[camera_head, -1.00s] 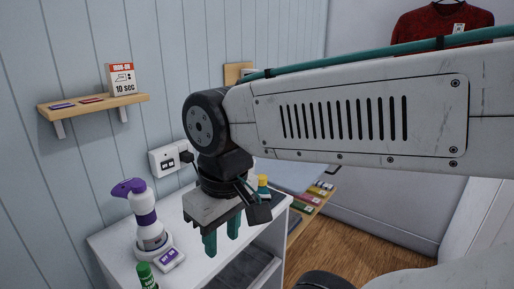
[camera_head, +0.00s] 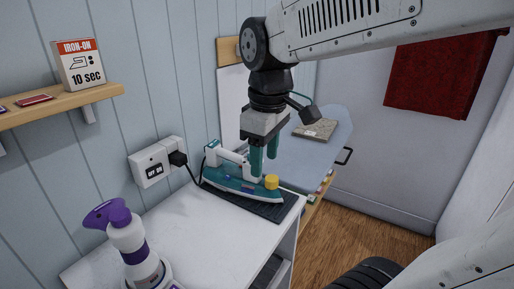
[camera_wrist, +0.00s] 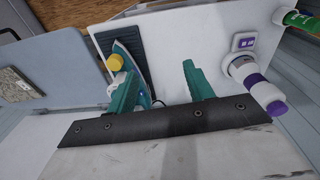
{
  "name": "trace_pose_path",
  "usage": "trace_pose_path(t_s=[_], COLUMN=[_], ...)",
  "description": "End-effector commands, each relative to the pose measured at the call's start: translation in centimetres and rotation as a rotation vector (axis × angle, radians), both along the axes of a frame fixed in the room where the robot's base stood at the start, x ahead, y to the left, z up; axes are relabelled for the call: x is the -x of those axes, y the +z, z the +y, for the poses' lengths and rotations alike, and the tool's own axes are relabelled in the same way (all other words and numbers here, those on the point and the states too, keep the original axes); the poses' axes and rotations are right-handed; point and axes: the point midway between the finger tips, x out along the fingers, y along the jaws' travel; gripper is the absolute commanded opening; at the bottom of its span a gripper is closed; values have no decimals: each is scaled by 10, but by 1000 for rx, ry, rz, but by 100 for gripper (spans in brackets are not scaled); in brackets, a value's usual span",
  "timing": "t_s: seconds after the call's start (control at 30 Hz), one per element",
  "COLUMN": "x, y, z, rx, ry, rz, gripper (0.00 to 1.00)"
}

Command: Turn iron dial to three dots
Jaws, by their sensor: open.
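The teal and white iron (camera_head: 240,180) lies on a dark ribbed mat (camera_head: 280,208) on the white cabinet top. A yellow round knob (camera_head: 272,182) shows at the iron's right end; it also shows in the wrist view (camera_wrist: 115,62). No dot marks can be made out. My gripper (camera_head: 263,165) points down above or in front of the iron, its teal fingers apart with nothing between them. In the wrist view the left finger of my gripper (camera_wrist: 157,75) overlaps part of the iron (camera_wrist: 128,62). I cannot tell whether they touch.
A purple and white spray bottle (camera_head: 130,245) stands at the front left of the cabinet top (camera_head: 215,230). A black plug with a cord sits in the wall socket (camera_head: 155,163). An ironing board (camera_head: 325,150) is behind at the right. A shelf (camera_head: 60,105) holds an "IRON-ON 10 sec" card (camera_head: 80,65).

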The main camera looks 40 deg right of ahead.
Motion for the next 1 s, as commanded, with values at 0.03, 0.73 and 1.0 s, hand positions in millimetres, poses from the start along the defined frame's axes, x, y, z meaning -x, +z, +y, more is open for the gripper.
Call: trace_pose_path(t_s=[0.03, 0.73, 1.0], x=[-25, -161, -161], y=[2, -38, -78], z=[-10, -80, -79], rx=[4, 15, 15], ry=[82, 716, 715], rz=[18, 73, 70], gripper=[52, 52, 52])
